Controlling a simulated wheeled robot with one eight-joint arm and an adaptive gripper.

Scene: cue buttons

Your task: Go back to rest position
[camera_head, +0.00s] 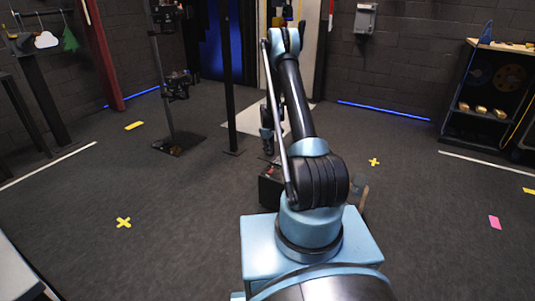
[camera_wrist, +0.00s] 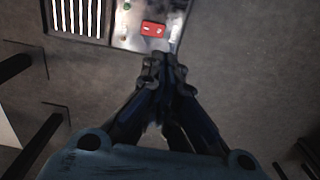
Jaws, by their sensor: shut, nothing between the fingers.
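In the wrist view, my gripper (camera_wrist: 165,62) points up the picture with its fingers together and nothing between them. A red block with small pale marks (camera_wrist: 153,28) sits on a grey panel (camera_wrist: 130,38) beyond the fingertips, apart from them. A small green spot (camera_wrist: 127,6) shows on the same panel. In the head view, my arm rises and bends down away from me. My gripper is small there and partly behind my arm, so its fingers are not clear.
A black stand (camera_head: 178,143) and a thin dark post (camera_head: 228,80) stand left of my arm. A shelf unit (camera_head: 490,95) is at the right wall. The floor is open on both sides, with yellow crosses (camera_head: 123,222) and a pink mark (camera_head: 494,222).

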